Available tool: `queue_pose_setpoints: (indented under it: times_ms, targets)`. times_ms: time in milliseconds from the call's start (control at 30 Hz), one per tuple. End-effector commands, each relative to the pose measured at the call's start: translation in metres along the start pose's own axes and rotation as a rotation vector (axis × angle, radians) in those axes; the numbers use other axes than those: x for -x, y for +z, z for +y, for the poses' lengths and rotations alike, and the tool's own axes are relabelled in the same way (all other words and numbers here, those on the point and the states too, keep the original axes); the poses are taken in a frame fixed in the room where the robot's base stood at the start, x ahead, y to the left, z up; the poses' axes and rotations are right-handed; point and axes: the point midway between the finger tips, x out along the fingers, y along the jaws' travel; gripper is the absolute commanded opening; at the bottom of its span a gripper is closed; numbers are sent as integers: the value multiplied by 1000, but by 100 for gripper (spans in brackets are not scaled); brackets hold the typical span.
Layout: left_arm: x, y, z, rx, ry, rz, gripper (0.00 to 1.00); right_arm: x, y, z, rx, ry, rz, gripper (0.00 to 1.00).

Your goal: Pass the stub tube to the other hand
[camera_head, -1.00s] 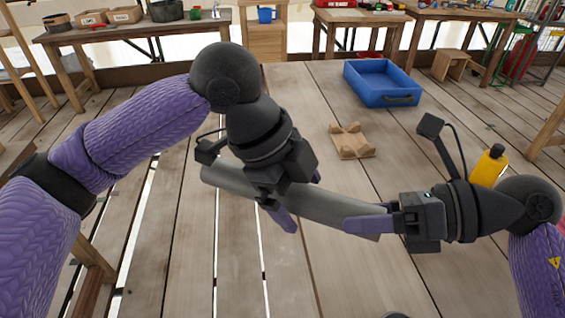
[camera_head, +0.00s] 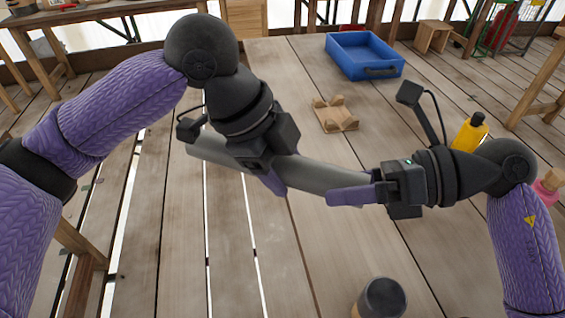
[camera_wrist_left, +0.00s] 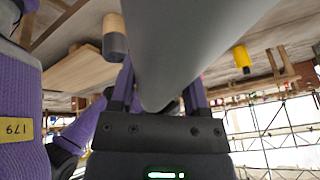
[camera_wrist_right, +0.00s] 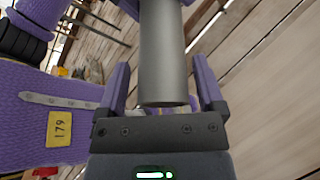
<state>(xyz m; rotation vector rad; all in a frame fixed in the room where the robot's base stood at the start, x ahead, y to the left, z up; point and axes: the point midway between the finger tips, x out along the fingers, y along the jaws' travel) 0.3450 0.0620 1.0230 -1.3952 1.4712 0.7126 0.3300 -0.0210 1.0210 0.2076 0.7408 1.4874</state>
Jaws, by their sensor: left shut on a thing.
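My right gripper (camera_head: 345,194) is at the tube's right end. In the right wrist view, the tube's end (camera_wrist_right: 164,60) lies between the two purple fingers (camera_wrist_right: 163,85), with a gap on each side. The right fingers are open, and one finger hides part of the tube's end in the head view.
A wooden cradle (camera_head: 334,115) and a blue tray (camera_head: 380,72) lie beyond the tube. A yellow bottle (camera_head: 470,134) stands behind my right wrist. A dark-topped cylinder (camera_head: 382,299) stands at the bottom edge. Bare planks lie at the lower middle.

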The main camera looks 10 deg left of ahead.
Motion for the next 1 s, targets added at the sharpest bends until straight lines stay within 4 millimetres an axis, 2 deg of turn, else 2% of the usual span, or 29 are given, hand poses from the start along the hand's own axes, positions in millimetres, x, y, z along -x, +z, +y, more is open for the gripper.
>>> queue_pose_setpoints:
  times_ms: [233,333,700,833,1000]
  targets:
    - [0,0,0,-1,2,0,0,1,0,-1,-1,-4,-2,100]
    - [0,0,1,-1,3,0,0,8,0,-1,-3,-5,-2,100]
    - [0,0,1,-1,3,0,0,102,0,-2,-4,-7,-2,100]
    - [0,0,1,-1,3,0,0,117,0,-1,-1,-3,-1,100]
    - [0,0,1,-1,3,0,0,121,0,-1,-1,-2,-2,100]
